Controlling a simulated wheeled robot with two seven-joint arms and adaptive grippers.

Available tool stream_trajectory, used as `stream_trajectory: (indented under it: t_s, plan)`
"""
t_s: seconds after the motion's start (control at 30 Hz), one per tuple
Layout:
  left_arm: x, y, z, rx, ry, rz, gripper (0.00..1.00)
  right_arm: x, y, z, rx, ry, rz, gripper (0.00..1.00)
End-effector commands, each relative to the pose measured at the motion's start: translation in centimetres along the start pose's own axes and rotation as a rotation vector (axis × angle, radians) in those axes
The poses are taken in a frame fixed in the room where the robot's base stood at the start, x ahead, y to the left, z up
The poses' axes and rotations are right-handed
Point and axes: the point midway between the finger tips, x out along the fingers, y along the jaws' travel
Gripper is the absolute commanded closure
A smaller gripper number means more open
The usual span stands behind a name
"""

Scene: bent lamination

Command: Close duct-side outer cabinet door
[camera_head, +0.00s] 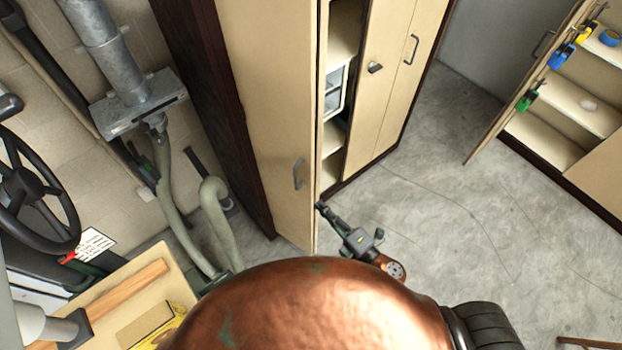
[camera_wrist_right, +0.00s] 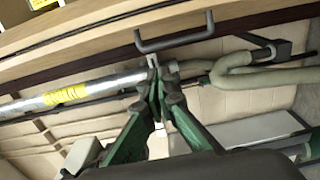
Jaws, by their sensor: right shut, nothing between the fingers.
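The duct-side outer cabinet door (camera_head: 265,110) is a tall beige panel standing open at the middle of the head view. Its dark bar handle (camera_head: 298,174) is low on its face; a dark bar handle (camera_wrist_right: 175,37) also shows at the top of the right wrist view. The open cabinet interior shows just right of the door's edge. My right gripper (camera_head: 321,207) is beside the door's lower free edge, to the right of the handle in the head view. Its green fingers (camera_wrist_right: 154,72) are shut and empty, just below the handle in the wrist view. My left gripper is not in view.
The cabinet's other doors (camera_head: 385,85) look closed. A metal duct (camera_head: 105,45) and grey-green hoses (camera_head: 178,200) run along the wall left of the cabinet. A second open cabinet (camera_head: 570,110) stands at the right. The concrete floor (camera_head: 440,205) between is clear.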

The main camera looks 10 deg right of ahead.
Motion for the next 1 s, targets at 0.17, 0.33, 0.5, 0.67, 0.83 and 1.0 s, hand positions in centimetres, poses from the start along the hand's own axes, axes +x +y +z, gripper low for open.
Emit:
stream_trajectory:
  t_s: [0.17,0.33,0.5,0.67,0.83,1.0]
  plan:
    - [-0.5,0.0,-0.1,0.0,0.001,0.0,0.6,1.2,-0.2,0.2,0.022,-0.01,-0.005,1.0]
    - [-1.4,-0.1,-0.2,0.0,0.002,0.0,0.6,4.4,0.0,0.2,0.018,-0.008,-0.003,1.0]
    - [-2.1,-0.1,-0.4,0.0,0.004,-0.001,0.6,8.0,0.1,0.2,0.018,-0.007,-0.003,1.0]
    - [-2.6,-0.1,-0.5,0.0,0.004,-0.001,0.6,10.2,-0.2,1.1,0.014,-0.009,-0.006,1.0]
    - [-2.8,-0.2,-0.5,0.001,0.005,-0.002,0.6,10.6,-0.3,3.2,0.015,-0.009,-0.006,1.0]
    - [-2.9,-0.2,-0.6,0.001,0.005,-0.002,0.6,10.8,-0.3,4.0,0.016,-0.008,-0.005,1.0]
